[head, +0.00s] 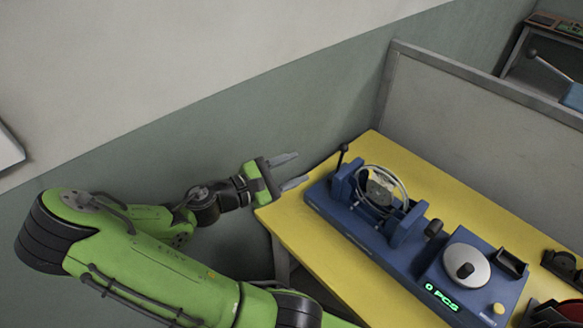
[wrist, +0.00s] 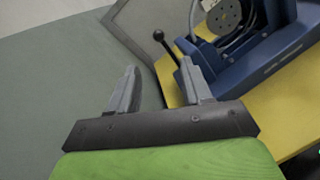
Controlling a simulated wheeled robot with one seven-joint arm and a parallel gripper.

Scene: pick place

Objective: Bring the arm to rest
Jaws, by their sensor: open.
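My gripper (head: 291,170) is green and black with two grey fingers. In the head view it is at the far left corner of the yellow table (head: 290,226), left of the blue machine (head: 345,215). The fingers point right, toward the machine, and are apart with nothing between them. In the wrist view my gripper (wrist: 163,85) is also open and empty, with the wall behind the left finger and the machine (wrist: 262,55) beyond the right finger. My arm stretches from the bottom of the head view, bent at the elbow on the left.
The blue machine has a black-knobbed lever (head: 342,157), a wire-ringed wheel (head: 383,187), and a box with a round plate (head: 466,268) and a green display. A grey partition (head: 470,125) stands behind the table. Black parts (head: 562,264) lie at right. The wall is close behind my arm.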

